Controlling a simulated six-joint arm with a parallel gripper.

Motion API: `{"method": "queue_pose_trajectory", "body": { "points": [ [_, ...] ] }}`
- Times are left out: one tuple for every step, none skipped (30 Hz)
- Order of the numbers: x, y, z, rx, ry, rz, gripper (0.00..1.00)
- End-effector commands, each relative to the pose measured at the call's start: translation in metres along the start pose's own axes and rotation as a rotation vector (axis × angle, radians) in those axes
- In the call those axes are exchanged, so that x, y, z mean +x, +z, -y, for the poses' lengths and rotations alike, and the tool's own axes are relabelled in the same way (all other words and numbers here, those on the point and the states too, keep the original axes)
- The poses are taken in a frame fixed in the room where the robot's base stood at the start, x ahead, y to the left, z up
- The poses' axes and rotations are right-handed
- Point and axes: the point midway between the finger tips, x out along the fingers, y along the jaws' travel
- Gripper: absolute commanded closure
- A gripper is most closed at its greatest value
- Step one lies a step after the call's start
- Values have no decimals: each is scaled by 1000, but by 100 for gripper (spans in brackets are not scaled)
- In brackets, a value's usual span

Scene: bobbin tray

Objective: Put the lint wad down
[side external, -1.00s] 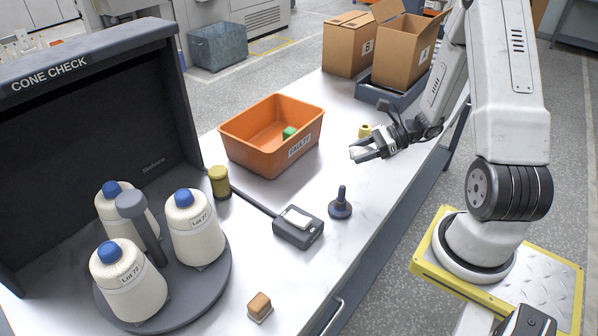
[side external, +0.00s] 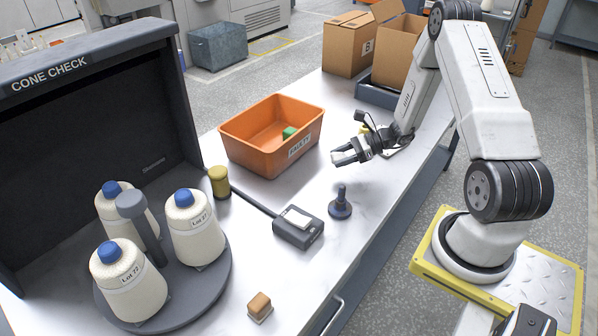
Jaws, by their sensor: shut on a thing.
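My gripper (side external: 338,155) is above the white bench, just right of the orange bin. Its jaws are shut on a small pale thing, which I take to be the lint wad. The fingers mostly hide it, so its shape is unclear. The gripper is apart from the bin and from the dark knobbed stand in front of it.
The orange bin (side external: 233,142), labelled FAULTY, holds a green piece (side external: 289,132). The dark knobbed stand (side external: 340,204), a grey device (side external: 298,228) and a tan block (side external: 259,305) stand nearer. Cones fill the round turntable (side external: 222,285). Cartons (side external: 345,48) stand behind.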

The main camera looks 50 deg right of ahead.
Motion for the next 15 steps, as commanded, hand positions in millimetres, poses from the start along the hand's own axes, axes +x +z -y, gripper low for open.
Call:
{"method": "queue_pose_trajectory", "body": {
  "points": [
    [1, -1, 1, 0, 1, 0, 95],
    [2, -2, 2, 0, 1, 0, 95],
    [3, -4, 3, 1, 1, 0, 95],
    [4, -5, 4, 1, 1, 0, 95],
    [6, -7, 4, 2, 1, 0, 95],
    [7, -11, 4, 2, 1, 0, 95],
    [8, -14, 4, 2, 1, 0, 95],
    [9, -17, 4, 2, 2, 0, 95],
    [11, -21, 4, 2, 2, 0, 95],
    [12, -23, 4, 2, 1, 0, 95],
    [13, -26, 4, 2, 1, 0, 95],
    [14, -28, 4, 2, 1, 0, 95],
    [15, -30, 4, 1, 1, 0, 95],
    [15, -31, 4, 1, 1, 0, 95],
    [16, -32, 4, 0, 1, 0, 95]
  ]
}}
